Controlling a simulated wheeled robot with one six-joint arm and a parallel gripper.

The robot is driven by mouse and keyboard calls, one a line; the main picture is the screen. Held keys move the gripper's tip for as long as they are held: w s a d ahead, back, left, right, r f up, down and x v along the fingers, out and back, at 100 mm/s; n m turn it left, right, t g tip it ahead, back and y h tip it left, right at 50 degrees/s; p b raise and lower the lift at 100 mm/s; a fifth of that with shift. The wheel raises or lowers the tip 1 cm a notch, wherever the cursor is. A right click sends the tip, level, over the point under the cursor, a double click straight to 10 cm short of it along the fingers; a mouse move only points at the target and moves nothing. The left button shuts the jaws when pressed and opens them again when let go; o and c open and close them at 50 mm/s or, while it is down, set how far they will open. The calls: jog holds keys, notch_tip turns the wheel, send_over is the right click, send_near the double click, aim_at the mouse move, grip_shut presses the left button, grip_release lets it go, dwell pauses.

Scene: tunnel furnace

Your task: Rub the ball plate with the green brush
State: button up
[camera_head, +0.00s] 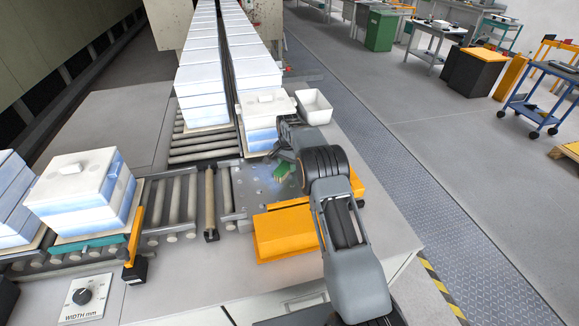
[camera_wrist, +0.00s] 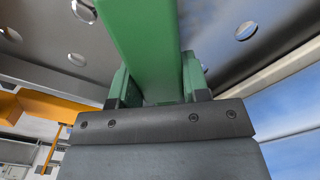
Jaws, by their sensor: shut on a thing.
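The ball plate (camera_head: 255,200) is a grey metal plate with balls set in it, at the end of the roller track in the head view. In the wrist view the plate (camera_wrist: 215,30) fills the upper part, with several round balls showing. My gripper (camera_head: 283,168) is over the plate's right part in the head view. In the wrist view my gripper (camera_wrist: 155,92) is shut on the green brush (camera_wrist: 140,35), whose body runs up between the jaws. A bit of the brush's green (camera_head: 281,172) shows in the head view. Whether its bristles touch the plate is hidden.
A stack of blue-white blocks (camera_head: 262,130) stands just behind the plate. A white bin (camera_head: 314,106) is at its back right. More blue-white blocks (camera_head: 80,190) stand on the rollers at left.

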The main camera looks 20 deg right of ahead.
jog(key=shift+w+f+p, duration=0.15)
jog(key=shift+w+p, duration=0.7)
jog(key=shift+w, duration=0.95)
jog(key=shift+a, duration=0.15)
